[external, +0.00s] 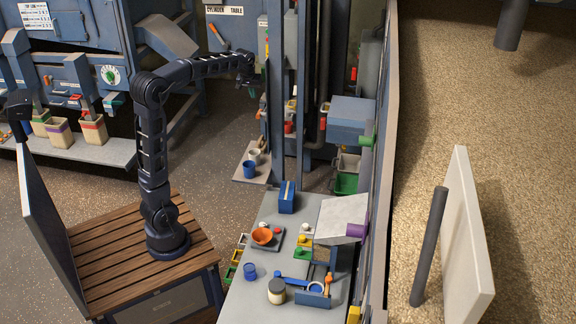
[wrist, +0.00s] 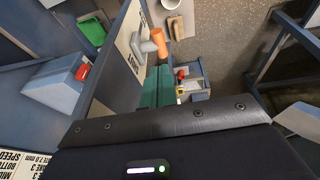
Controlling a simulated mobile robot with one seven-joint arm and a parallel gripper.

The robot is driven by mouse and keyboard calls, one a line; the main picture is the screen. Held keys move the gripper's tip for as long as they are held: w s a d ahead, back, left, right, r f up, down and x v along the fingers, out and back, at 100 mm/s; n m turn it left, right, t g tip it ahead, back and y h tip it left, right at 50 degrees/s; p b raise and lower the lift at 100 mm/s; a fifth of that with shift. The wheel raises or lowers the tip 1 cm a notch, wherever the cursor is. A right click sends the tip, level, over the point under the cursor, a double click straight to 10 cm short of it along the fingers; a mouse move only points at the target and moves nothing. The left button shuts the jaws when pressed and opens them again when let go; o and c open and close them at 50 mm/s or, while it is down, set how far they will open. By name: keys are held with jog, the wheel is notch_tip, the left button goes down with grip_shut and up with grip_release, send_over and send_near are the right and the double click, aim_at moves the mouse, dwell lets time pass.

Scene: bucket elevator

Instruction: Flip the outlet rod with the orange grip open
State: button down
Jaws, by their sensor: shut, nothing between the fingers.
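The orange grip (wrist: 158,41) shows in the upper middle of the wrist view, on a pale rod end beside a labelled panel (wrist: 132,40). My gripper (external: 252,88) is at the end of the outstretched arm, in front of the column, shut and empty. I see no contact with the orange grip.
The blue elevator column (external: 276,95) stands right beside my gripper. A grey-blue box with a red part (wrist: 60,82) is left in the wrist view. A small shelf (external: 244,172) with cups is below. A cluttered table (external: 240,300) stands in front. Open floor lies left of the column.

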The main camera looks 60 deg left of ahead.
aim_at(259, 112)
jog(key=shift+w+a+f, duration=0.1)
jog(key=shift+w+a, duration=0.3)
jog(key=x, duration=1)
dwell(0.4)
notch_tip(259, 112, down, 11)
jog(key=shift+s, duration=0.15)
dwell(0.3)
